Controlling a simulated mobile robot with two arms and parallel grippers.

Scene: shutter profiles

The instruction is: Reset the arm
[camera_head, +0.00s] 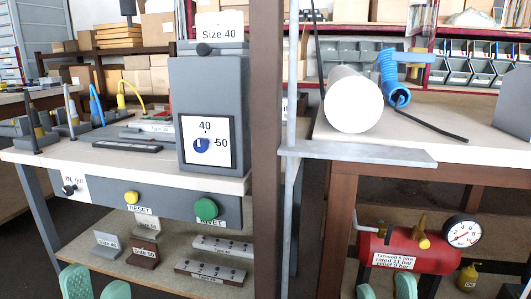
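My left gripper (96,284) shows at the bottom left edge as two green fingertips with a gap between them. It is open, and I see nothing between its fingers. It is in front of the lower shelf of the left bench. My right gripper (385,287) shows at the bottom edge, right of the middle, also as two green fingertips apart. It is open, with nothing seen between its fingers, in front of and below the red air tank (408,250). The rest of both arms is out of view.
The left bench (60,157) carries a grey machine (210,90) with a 40/50 dial; its front has a yellow RESET button (131,198) and green RIVET button (206,209). A brown post (266,150) stands between benches. A white roll (353,100) lies on the right bench.

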